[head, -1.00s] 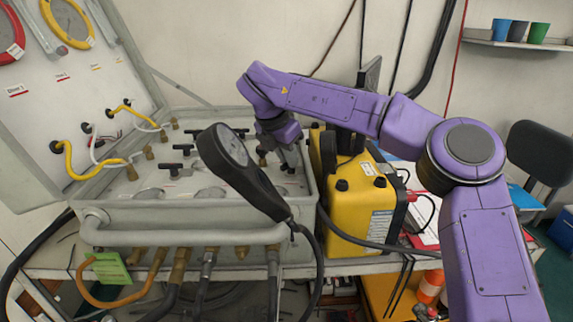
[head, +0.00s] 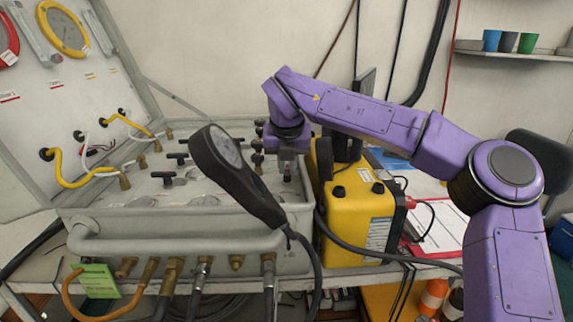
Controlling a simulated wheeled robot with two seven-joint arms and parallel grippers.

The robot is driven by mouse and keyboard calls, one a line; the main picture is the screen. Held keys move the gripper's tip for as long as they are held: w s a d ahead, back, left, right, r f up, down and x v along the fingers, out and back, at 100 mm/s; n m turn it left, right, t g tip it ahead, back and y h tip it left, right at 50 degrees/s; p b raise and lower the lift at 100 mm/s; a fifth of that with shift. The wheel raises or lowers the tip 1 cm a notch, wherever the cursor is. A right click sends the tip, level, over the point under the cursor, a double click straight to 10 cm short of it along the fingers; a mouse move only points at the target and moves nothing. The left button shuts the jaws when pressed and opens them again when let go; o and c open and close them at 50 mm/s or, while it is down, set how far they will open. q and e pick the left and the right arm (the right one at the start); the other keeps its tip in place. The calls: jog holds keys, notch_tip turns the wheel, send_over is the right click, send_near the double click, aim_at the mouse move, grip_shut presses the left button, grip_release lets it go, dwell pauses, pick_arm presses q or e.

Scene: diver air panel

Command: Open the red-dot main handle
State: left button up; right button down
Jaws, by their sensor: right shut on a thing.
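The grey air panel case (head: 170,222) stands open on the bench, with several black T-shaped handles on its top face, one of them a black handle (head: 163,177) near the front. My right gripper (head: 288,176) points down at the right end of the panel top. It is shut on a small handle there, which its fingers and the black gauge mostly hide. I cannot make out a red dot on any handle. My left gripper is not in view.
A black hand-held gauge (head: 228,170) with a hose stands in front of the panel's right part, close to my right gripper. A yellow unit (head: 350,215) stands just right of the panel. Brass fittings and hoses line the front.

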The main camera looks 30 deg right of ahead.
jog(key=shift+r, duration=0.1)
dwell(0.4)
jog(key=c, duration=1.1)
grip_release()
jog(key=v, duration=1)
jog(key=shift+s+r, duration=0.15)
